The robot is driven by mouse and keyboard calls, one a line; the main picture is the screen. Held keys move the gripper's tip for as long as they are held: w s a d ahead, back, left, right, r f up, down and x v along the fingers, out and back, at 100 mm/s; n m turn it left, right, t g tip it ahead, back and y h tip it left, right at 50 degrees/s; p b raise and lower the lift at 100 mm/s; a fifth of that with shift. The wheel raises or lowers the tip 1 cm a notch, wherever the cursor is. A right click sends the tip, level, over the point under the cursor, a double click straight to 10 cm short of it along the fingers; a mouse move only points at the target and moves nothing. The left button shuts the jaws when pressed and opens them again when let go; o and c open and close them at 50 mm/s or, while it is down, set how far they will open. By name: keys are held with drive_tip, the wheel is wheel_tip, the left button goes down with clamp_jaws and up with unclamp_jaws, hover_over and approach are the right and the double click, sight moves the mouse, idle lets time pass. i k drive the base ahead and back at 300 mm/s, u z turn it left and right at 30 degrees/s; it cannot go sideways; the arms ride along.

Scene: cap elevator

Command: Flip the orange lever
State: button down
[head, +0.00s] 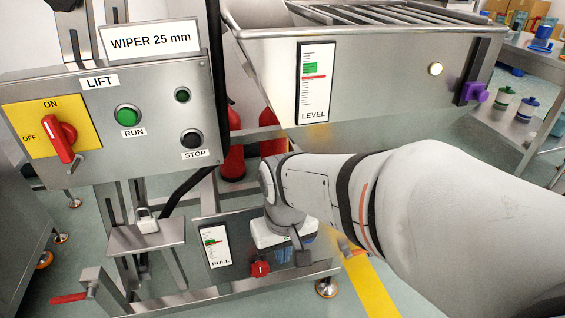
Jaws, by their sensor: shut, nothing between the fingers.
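My gripper (303,258) points down in front of the low panel, shut and empty. My arm hides much of the area to the right.
A control box (110,120) with a red rotary switch (62,138) and buttons stands at the left. A steel hopper (380,90) with a purple knob (477,93) is above. A red knob (260,269) sits left of my gripper. A red-handled crank (75,297) is at lower left.

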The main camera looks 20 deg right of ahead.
sight(348, 253)
drive_tip(key=u, duration=0.05)
drive_tip(key=k, duration=1.15)
drive_tip(key=z, duration=0.75)
drive_tip(key=i, duration=1)
